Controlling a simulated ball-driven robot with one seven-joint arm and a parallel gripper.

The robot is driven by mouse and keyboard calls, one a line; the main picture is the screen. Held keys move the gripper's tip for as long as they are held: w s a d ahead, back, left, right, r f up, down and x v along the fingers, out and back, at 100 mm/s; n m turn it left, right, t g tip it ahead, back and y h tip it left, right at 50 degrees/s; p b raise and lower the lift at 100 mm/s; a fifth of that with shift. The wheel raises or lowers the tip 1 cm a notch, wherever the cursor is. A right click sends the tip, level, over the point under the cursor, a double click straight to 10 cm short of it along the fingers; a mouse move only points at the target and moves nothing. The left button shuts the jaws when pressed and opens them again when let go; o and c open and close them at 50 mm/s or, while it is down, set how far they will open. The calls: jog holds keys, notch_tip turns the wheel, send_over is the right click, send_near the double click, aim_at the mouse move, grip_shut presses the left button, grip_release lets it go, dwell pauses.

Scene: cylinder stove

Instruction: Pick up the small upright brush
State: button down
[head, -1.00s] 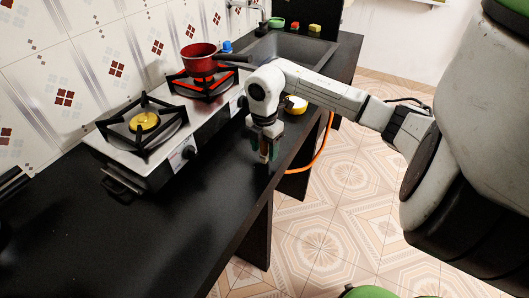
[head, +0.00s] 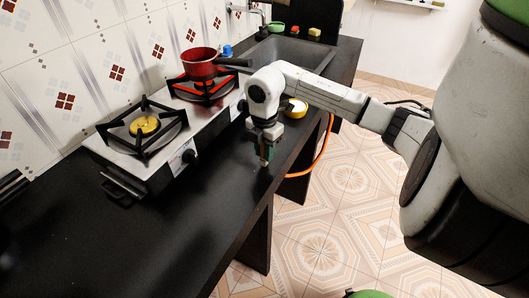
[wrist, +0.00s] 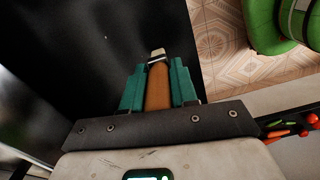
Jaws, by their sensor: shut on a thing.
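The small brush (wrist: 158,85) has a brown handle and a pale tip with a dark band near it. In the wrist view it stands between the two teal fingers of my gripper (wrist: 159,82), which are shut on it. In the head view my gripper (head: 266,151) points down just over the front part of the black counter (head: 195,225). The brush is mostly hidden by the fingers there. I cannot tell whether its lower end touches the counter.
A two-burner stove (head: 128,155) stands left of my gripper. A red pot (head: 199,62) sits on its far burner. An orange hose (head: 325,150) hangs past the counter's edge. The near counter is clear.

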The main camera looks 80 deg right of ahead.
jog(key=shift+r, duration=0.45)
jog(key=s+a+r+b, duration=0.2)
jog(key=s+a+r, duration=0.2)
jog(key=s+r, duration=0.7)
jog(key=shift+s+r, duration=0.3)
jog(key=shift+s, duration=0.9)
